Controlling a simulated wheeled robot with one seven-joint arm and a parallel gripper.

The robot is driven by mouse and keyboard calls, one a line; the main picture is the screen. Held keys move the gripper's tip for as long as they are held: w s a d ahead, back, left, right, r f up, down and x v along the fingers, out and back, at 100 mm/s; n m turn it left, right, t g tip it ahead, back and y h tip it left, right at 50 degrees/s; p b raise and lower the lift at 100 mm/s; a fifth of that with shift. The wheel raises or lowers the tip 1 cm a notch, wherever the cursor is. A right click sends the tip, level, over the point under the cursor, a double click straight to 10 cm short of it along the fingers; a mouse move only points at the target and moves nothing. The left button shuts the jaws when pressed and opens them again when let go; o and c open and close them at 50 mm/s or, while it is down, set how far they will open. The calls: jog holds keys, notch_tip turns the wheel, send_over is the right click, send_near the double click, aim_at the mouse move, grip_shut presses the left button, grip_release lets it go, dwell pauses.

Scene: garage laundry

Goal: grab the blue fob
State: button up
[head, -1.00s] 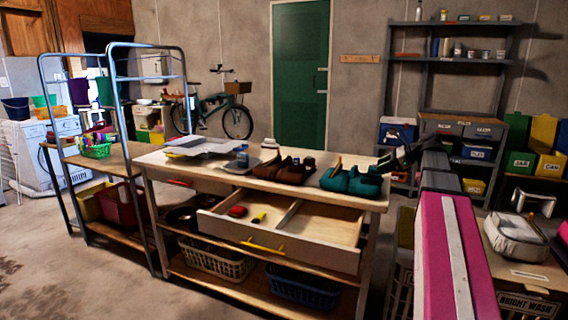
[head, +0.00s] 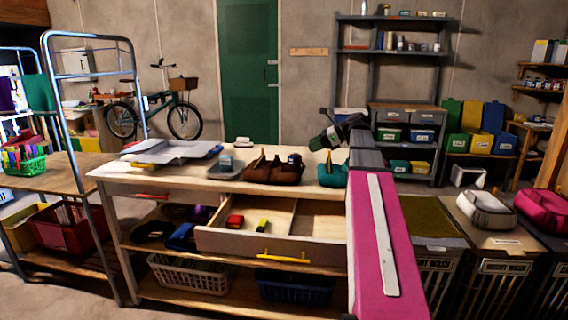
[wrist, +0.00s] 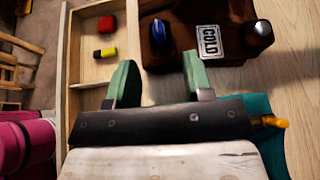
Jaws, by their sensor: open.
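A blue oval object (wrist: 163,35), which looks like the fob, stands in the brown holder (wrist: 214,75) in the wrist view. The brown holder also shows on the workbench top in the head view (head: 272,170), where I cannot make out the blue object clearly. My gripper (wrist: 160,75) has its two green fingers apart, with nothing between them. In the wrist picture the blue object lies just beyond the fingertips, and no contact shows. In the head view my gripper (head: 322,138) is above the bench's right part.
A "COLD" tag (wrist: 203,39) and a dark silver-topped item (wrist: 261,31) share the holder. A teal holder (head: 333,174) is beside it. The open drawer (head: 270,246) holds a red item (head: 235,221) and a yellow-black item (head: 262,225). Papers (head: 165,152) lie left.

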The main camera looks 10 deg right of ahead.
aim_at(291, 154)
jog(key=shift+a+r+x, duration=0.1)
jog(key=shift+r+x, duration=0.05)
jog(key=shift+x, duration=2.35)
jog(key=shift+a+r+x, duration=0.1)
jog(key=shift+x, duration=2.4)
jog(key=shift+s, duration=0.15)
grip_shut()
